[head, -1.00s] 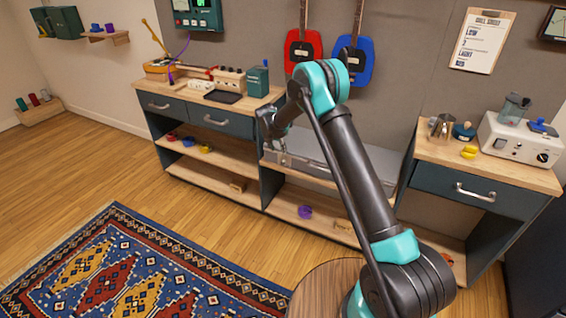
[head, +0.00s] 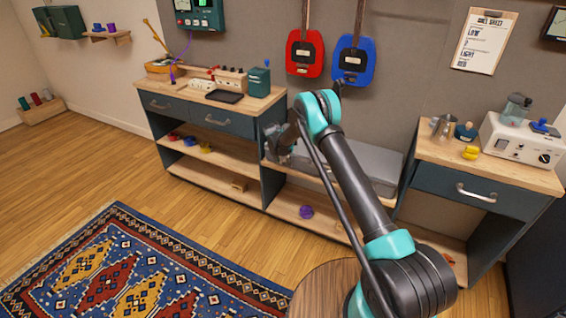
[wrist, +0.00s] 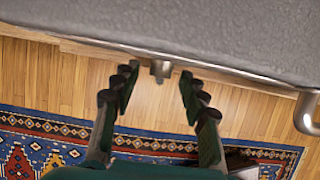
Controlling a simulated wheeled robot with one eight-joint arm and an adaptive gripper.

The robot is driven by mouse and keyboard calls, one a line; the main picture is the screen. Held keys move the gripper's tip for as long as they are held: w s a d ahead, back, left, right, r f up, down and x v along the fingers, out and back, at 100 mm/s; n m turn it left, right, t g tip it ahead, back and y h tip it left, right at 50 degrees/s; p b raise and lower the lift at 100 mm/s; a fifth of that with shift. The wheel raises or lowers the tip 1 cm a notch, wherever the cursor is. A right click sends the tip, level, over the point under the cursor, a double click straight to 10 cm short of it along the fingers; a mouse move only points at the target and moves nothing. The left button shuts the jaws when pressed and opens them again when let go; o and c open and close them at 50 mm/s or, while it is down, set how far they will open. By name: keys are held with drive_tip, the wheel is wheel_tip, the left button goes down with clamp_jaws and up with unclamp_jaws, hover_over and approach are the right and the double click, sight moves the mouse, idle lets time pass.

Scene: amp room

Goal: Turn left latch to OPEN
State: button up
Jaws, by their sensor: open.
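A grey case (head: 378,164) lies on the low middle shelf between the two cabinets, partly hidden by my arm. In the wrist view its textured grey lid (wrist: 200,35) fills the top. A small metal latch (wrist: 161,70) sticks out from its front edge. My gripper (wrist: 156,84) is open, with one finger on each side of the latch and the latch near the tips. I cannot tell whether either finger touches it. In the head view my gripper (head: 277,150) is at the left end of the case. The latch is hidden there.
A metal handle (wrist: 307,112) stands out from the case front to the right in the wrist view. The left cabinet (head: 268,130) stands close beside my gripper. A purple ring (head: 306,212) lies on the lower shelf. A round wooden top (head: 318,288) is near my base.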

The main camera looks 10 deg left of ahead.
drive_tip(key=shift+c, duration=0.2)
clamp_jaws()
drive_tip(key=shift+d+y, duration=0.15)
drive_tip(key=shift+y, duration=0.25)
drive_tip(key=shift+s+d+m+t+y, duration=0.1)
drive_tip(key=shift+d+m+t+y, duration=0.2)
drive_tip(key=shift+y, duration=0.5)
drive_tip(key=y, duration=0.1)
drive_tip(key=t+y, duration=0.1)
drive_tip(key=y, duration=0.1)
drive_tip(key=shift+s+d+f+m+t, duration=0.1)
drive_tip(key=shift+d+f+m+t, duration=0.1)
drive_tip(key=shift+m+t, duration=0.15)
drive_tip(key=y, duration=0.1)
drive_tip(key=m+t+y, duration=0.1)
drive_tip(key=y, duration=0.1)
drive_tip(key=t+y, duration=0.1)
drive_tip(key=shift+s+d+f+y, duration=0.1)
drive_tip(key=shift+d+f+y, duration=0.2)
drive_tip(key=shift+y, duration=0.1)
